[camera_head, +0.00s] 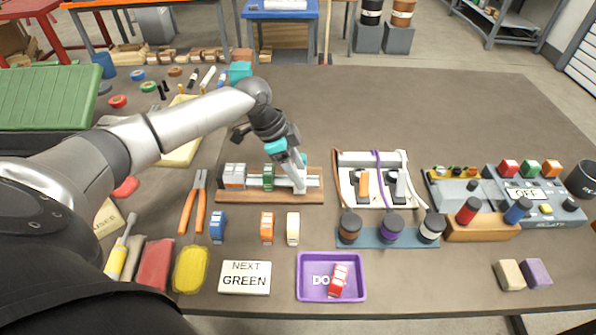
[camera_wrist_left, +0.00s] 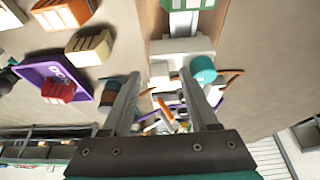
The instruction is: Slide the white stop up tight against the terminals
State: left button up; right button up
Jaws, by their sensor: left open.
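A metal rail (camera_head: 313,181) runs along a wooden base (camera_head: 270,199) on the table. Grey terminals (camera_head: 235,175) sit at its left end, and a green terminal (camera_head: 268,177) stands on the rail to their right. The green terminal also shows at the top of the left wrist view (camera_wrist_left: 187,4). The white stop (camera_wrist_left: 182,47) is on the rail, with bare rail between it and the green terminal. My left gripper (camera_head: 298,184) is open, low at the rail's right part, and partly hides the stop in the head view. Its fingertips (camera_wrist_left: 161,74) are close to the stop; contact cannot be told. My right gripper is not seen.
Blue, orange and cream blocks (camera_head: 292,228) stand in front of the base. A purple tray (camera_head: 307,292) holds a red block. A "NEXT GREEN" card (camera_head: 244,278) lies beside it. A white switch panel (camera_head: 378,162) with cables stands close to the right of the rail.

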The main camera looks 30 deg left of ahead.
pick_arm(q)
grip_shut()
dwell(0.5)
dwell(1.0)
